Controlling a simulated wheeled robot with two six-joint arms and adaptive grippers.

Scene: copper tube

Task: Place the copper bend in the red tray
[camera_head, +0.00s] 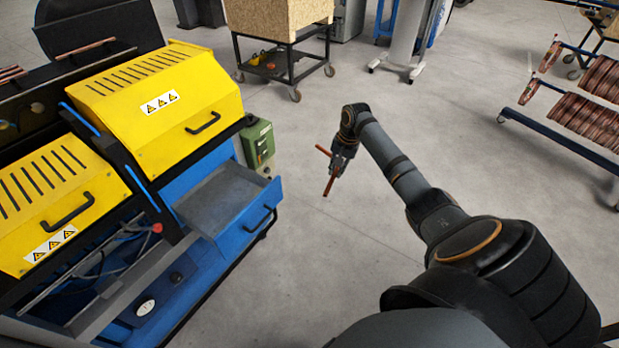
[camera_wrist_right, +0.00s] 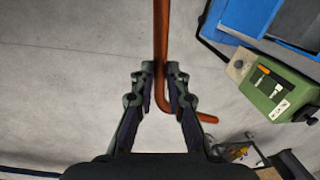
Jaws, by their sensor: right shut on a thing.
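The copper bend (camera_head: 329,187) is a thin orange-brown tube with a hooked end. My right gripper (camera_head: 338,166) is shut on it and holds it out over the bare floor, to the right of the yellow and blue machine. In the right wrist view the bend (camera_wrist_right: 160,35) runs up from between the fingers of the right gripper (camera_wrist_right: 161,88), and its hooked end turns off to the right. I cannot make out a red tray in either view. My left gripper is not in view.
The yellow and blue machine (camera_head: 165,95) stands at the left with a blue drawer (camera_head: 249,216) pulled out. A green box (camera_head: 258,146) is beside it. A wheeled cart (camera_head: 283,68) is behind, and a rack of copper coils (camera_head: 581,118) is at right. The middle floor is clear.

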